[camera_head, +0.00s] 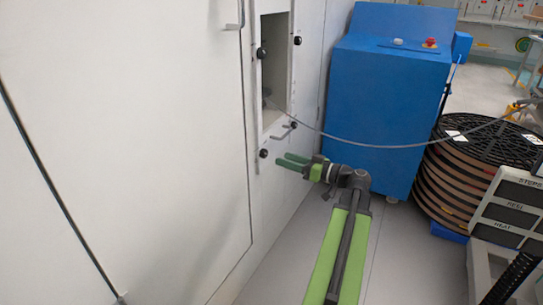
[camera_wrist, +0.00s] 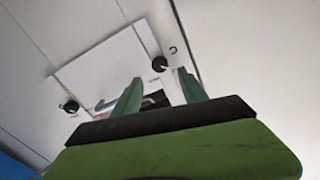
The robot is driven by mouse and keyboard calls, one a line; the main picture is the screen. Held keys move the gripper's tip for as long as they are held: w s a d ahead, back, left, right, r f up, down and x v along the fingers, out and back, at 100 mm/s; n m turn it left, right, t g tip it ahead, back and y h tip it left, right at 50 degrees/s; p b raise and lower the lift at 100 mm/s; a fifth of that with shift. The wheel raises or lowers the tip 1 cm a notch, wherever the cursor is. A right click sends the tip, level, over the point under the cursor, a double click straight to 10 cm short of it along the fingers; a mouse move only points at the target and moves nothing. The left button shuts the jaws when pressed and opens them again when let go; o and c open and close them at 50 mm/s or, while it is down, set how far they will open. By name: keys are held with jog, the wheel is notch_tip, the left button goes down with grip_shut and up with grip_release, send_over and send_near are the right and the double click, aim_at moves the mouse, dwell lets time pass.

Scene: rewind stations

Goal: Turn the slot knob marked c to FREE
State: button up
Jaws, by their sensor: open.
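The knob beside a dark c-shaped mark is a round black knob (camera_wrist: 161,63) on the white panel in the wrist view. It appears to be the lower left knob (camera_head: 264,153) of the opening in the head view. My gripper (camera_head: 282,159) is open and empty, just right of that knob in the head view. In the wrist view my green fingers (camera_wrist: 159,75) stand apart, with the knob beyond and between their tips. I see no contact. Small dark lettering shows beside the knob, too small to read. Its pointer direction cannot be told.
Another black knob (camera_wrist: 71,107) is at the panel's left in the wrist view. More knobs (camera_head: 261,53) surround the wall opening (camera_head: 274,70). A grey cable (camera_head: 380,146) runs from it past a blue cabinet (camera_head: 385,90) towards stacked reels (camera_head: 465,180). Floor is clear beside my arm.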

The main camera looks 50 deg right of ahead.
aim_at(266, 154)
jog(key=x, duration=0.6)
jog(key=shift+w+a, duration=0.1)
jog(key=shift+w, duration=0.25)
grip_shut()
